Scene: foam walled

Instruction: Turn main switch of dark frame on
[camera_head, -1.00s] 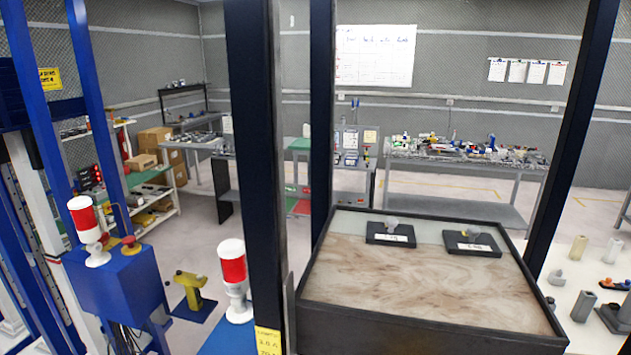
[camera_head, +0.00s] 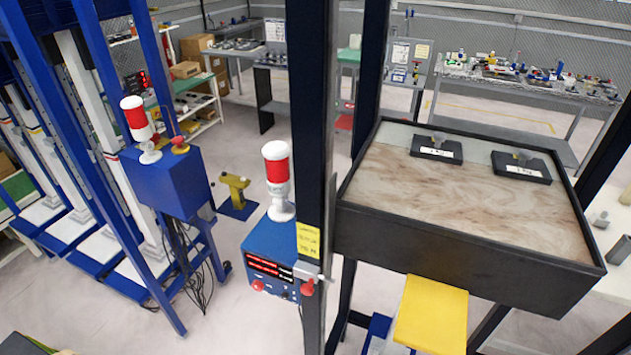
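The dark frame (camera_head: 312,130) stands upright near the middle, with a black-walled tray (camera_head: 450,240) beside it on the right. A blue control box (camera_head: 268,240) sits against the frame's left post. Its front has lit red displays (camera_head: 268,268) and a red knob (camera_head: 258,286). A red and white lamp (camera_head: 277,180) stands on the box. Neither of my grippers is in view.
A blue frame (camera_head: 110,130) with its own blue box (camera_head: 165,185) and lamp stands at left. A yellow stand (camera_head: 235,190) is between the frames. A yellow panel (camera_head: 432,314) juts out below the tray. Pale floor lies open in front of the boxes.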

